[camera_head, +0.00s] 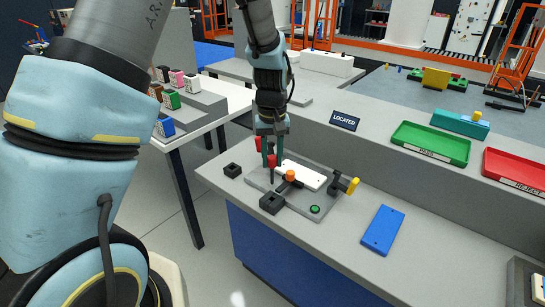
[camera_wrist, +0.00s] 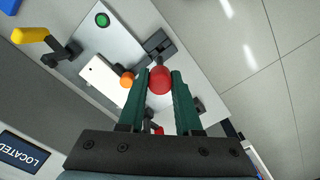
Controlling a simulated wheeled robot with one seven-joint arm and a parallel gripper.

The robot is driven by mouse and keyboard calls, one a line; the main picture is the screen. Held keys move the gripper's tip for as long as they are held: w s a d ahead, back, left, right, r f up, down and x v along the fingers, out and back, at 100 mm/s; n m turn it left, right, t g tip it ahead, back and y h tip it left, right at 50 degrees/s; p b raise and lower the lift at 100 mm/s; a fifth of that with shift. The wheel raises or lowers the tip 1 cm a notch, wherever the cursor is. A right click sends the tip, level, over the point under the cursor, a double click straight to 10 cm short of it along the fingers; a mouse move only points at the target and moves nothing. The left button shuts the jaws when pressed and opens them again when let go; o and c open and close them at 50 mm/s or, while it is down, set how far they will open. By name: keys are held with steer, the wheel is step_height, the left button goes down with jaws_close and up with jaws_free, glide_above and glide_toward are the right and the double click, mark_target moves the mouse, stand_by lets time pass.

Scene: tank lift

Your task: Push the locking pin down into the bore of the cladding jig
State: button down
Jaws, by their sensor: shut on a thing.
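The locking pin has a red head (camera_head: 272,160) and a dark shaft pointing down. My gripper (camera_head: 272,155) is shut on its head, above the left part of the cladding jig. In the wrist view the red head (camera_wrist: 160,80) sits between the two green fingers of my gripper (camera_wrist: 160,76). The jig has a grey base plate (camera_head: 325,200) bearing a white plate (camera_head: 303,175), an orange knob (camera_head: 290,176), a black block (camera_head: 272,203), a yellow-handled clamp (camera_head: 346,184) and a green button (camera_head: 315,209). The bore and the pin's tip cannot be made out.
A second red part (camera_head: 258,143) shows beside the fingers. A small black block (camera_head: 232,170) stands left of the jig. A blue plate (camera_head: 382,230) lies to the right. Green (camera_head: 430,143) and red (camera_head: 515,171) trays and a "LOCATED" sign (camera_head: 344,121) stand farther back.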

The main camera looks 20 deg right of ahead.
mark_target(272, 172)
steer(key=shift+f+b, duration=1.5)
steer(key=shift+f, duration=1.05)
steer(key=shift+f+b, duration=1.15)
steer(key=shift+f, duration=1.05)
steer(key=shift+c, duration=0.2)
jaws_free()
stand_by(0.4)
steer(key=shift+r+p, duration=3.05)
steer(key=shift+r, duration=1)
